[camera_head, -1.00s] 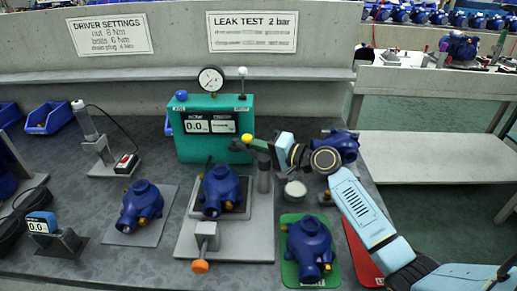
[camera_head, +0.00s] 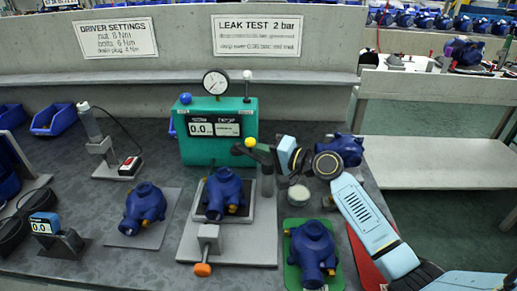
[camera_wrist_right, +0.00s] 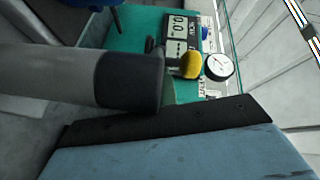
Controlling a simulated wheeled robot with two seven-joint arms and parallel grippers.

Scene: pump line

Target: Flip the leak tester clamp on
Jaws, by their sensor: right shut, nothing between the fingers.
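The leak tester is a green box (camera_head: 210,150) with a round gauge (camera_head: 215,83), a display reading 0.0 and a yellow knob (camera_head: 250,142) at its right side. On its plate (camera_head: 250,248) a blue pump (camera_head: 222,192) sits in a fixture. The clamp (camera_head: 208,236), a grey block with an orange-tipped handle (camera_head: 203,269), stands in front of that pump, handle toward the front edge. My right gripper (camera_head: 264,152) is shut and empty, close to the yellow knob; contact cannot be told. The wrist view also shows the knob (camera_wrist_right: 190,65) and gauge (camera_wrist_right: 219,67).
A grey cylinder (camera_head: 267,182) stands just below my right gripper, beside a small white-topped pot (camera_head: 299,194). Other pumps stand at left (camera_head: 145,205), on a green mat (camera_head: 292,275) and behind my right wrist (camera_head: 345,148). A red mat lies under my right arm.

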